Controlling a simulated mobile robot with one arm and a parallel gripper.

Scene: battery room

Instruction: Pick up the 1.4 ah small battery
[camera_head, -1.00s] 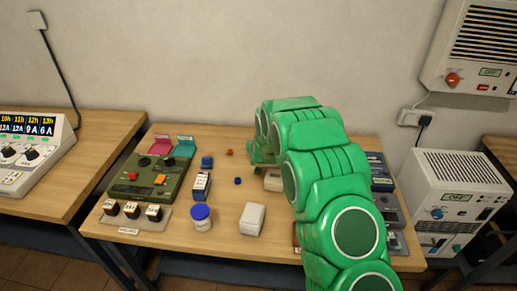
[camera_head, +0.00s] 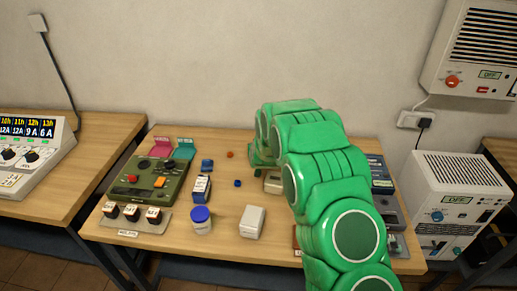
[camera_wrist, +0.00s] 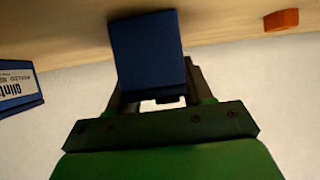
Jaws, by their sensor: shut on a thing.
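In the wrist view my gripper (camera_wrist: 155,97) is shut on a dark blue block (camera_wrist: 147,48), held between its two fingers. The block's face toward the camera is plain, so I cannot read a label or confirm it is the 1.4 Ah small battery. In the head view my green arm hides the gripper's fingers and the held block. Another blue box with a white printed label (camera_wrist: 17,88) shows at the left edge of the wrist view, apart from my gripper.
The wooden table (camera_head: 222,248) carries an olive device (camera_head: 148,182), a blue-lidded jar (camera_head: 201,221), a white box (camera_head: 252,222), a blue-and-white box (camera_head: 202,189) and small blue pieces. An orange block (camera_wrist: 279,20) shows in the wrist view. A white cabinet (camera_head: 458,205) stands right.

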